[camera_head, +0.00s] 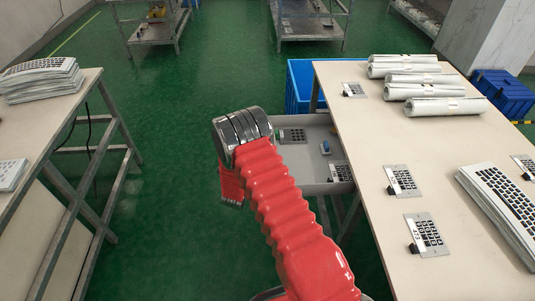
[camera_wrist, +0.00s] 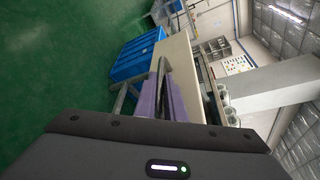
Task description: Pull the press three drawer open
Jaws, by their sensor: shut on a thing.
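A light grey drawer (camera_head: 305,160) stands pulled out from the left side of the pale worktable in the head view. Inside it lie a dark keypad (camera_head: 293,136), a small blue-topped piece (camera_head: 325,147) and another keypad (camera_head: 341,173). No label naming the press can be read. My red-sleeved arm reaches over the drawer's left end and hides it, along with my gripper in that view. In the wrist view my gripper (camera_wrist: 164,72) shows as purple-grey fingers close together beside the table edge. It is shut at the drawer's outer end; the handle itself is hidden.
The worktable (camera_head: 395,160) carries rolled films (camera_head: 433,106), loose keypads (camera_head: 402,181) and a stack of keypad sheets (camera_head: 500,205). A blue crate (camera_head: 300,88) stands behind the drawer. Another table (camera_head: 92,88) stands at the left. Green floor (camera_head: 165,125) lies clear between the tables.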

